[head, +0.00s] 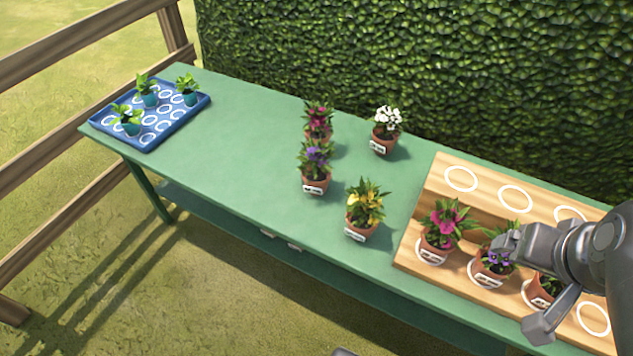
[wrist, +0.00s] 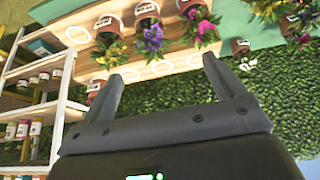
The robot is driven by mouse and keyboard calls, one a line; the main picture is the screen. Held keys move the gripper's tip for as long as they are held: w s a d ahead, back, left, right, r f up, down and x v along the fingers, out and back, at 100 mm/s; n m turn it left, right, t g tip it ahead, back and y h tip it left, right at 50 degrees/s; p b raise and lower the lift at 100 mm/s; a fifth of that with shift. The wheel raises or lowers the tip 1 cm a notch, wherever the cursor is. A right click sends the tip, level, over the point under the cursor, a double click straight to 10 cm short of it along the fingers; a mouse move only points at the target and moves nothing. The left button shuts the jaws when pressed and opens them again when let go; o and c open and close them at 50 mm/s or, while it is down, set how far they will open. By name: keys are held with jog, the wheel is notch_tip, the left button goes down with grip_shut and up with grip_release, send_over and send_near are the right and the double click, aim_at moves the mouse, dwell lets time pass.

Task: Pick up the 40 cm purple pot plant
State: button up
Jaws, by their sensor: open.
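A purple-flowered plant in a terracotta pot (head: 315,165) stands on the green table, in front of a magenta one. A second purple-flowered potted plant (head: 493,264) stands in the wooden tray, partly covered by my arm. A purple-flowered plant (wrist: 151,36) also shows upside down in the wrist view, beyond my fingers. The pot labels are too small to read. My gripper (head: 508,245) is over the tray in the head view, its fingers hard to make out. In the wrist view my gripper (wrist: 163,80) is open, with nothing between its fingers.
The wooden tray (head: 440,170) also holds a magenta plant (head: 440,228) and another pot. Yellow (head: 364,210), white (head: 385,130) and magenta (head: 318,118) plants stand on the table (head: 240,140). A blue seedling tray (head: 150,140) lies far left. A hedge (head: 420,60) stands behind.

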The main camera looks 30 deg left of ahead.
jog(key=shift+o, duration=1.1)
